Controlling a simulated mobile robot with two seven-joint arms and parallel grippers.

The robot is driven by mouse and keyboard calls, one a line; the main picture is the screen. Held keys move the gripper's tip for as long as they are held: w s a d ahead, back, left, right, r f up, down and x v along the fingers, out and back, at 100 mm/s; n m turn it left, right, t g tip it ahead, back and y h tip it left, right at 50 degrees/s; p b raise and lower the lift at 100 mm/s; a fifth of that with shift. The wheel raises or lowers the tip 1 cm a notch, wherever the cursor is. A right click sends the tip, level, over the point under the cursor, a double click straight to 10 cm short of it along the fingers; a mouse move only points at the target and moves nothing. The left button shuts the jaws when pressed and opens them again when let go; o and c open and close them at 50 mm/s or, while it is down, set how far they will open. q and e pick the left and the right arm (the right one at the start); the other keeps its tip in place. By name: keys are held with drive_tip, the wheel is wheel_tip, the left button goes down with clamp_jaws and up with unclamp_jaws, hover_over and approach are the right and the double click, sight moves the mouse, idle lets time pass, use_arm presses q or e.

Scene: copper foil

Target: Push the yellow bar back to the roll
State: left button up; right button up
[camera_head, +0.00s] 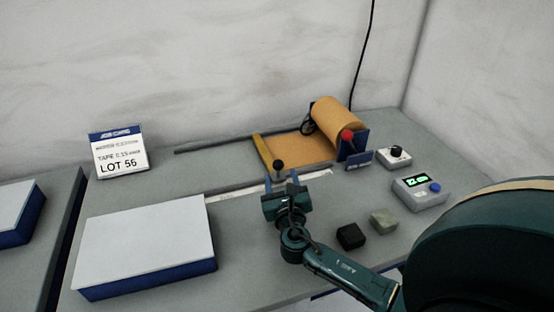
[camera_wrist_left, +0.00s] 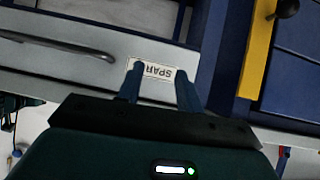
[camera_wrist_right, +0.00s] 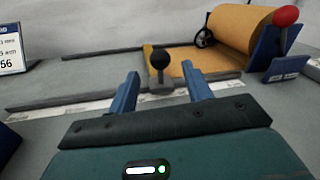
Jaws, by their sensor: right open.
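The yellow bar (camera_head: 262,151) lies across the left end of the copper foil strip (camera_head: 298,149). The copper roll (camera_head: 340,117) sits at the back right in a blue holder, apart from the bar. In the right wrist view the bar (camera_wrist_right: 148,56) is partly hidden behind a black ball knob (camera_wrist_right: 160,61) on a short grey post. My right gripper (camera_head: 282,180) is open, in front of the knob; its fingers show on either side of the knob in the right wrist view. My left gripper (camera_wrist_left: 160,70) is open and empty before a drawer front, outside the head view.
A red ball knob (camera_head: 347,135) stands by the roll. A display box (camera_head: 420,190), a dial box (camera_head: 394,156), and black (camera_head: 350,236) and olive (camera_head: 383,221) blocks are at right. A white-topped blue box (camera_head: 147,240) fills the front left. A sign (camera_head: 118,150) stands behind it.

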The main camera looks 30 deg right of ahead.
sight(277, 161)
drive_tip(key=x, duration=0.8)
drive_tip(key=shift+c, duration=0.2)
clamp_jaws()
